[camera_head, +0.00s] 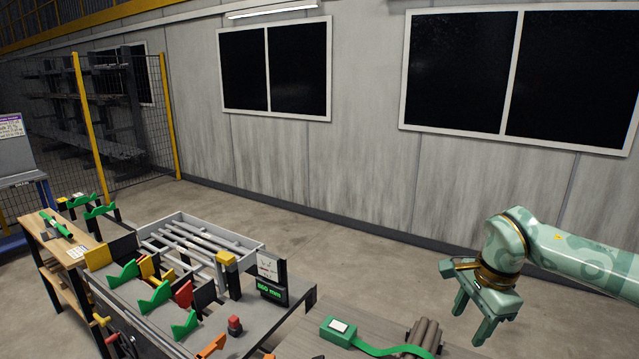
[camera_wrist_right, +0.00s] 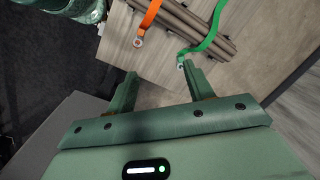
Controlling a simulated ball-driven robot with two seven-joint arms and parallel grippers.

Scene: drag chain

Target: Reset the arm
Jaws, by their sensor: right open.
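My right gripper (camera_head: 474,318) hangs in the air at the right of the head view, with its fingers pointing down and spread apart. It is open and empty. In the right wrist view, its two green fingers (camera_wrist_right: 158,92) stand apart with nothing between them. A bundle of brown rods (camera_head: 424,336) lies on the wooden tabletop to the left of the gripper. The bundle also shows in the right wrist view (camera_wrist_right: 200,27), beyond the fingertips and not touched. A green strap (camera_head: 380,350) runs from a green box (camera_head: 338,331) to the bundle. My left gripper is not in view.
A bench with a tray of metal bars (camera_head: 195,240), green V-shaped supports (camera_head: 155,297) and a display (camera_head: 272,278) stands to the left. An orange strap (camera_wrist_right: 148,17) lies by the rods. A wooden rack (camera_head: 45,235) stands far left. Floor between bench and wall is clear.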

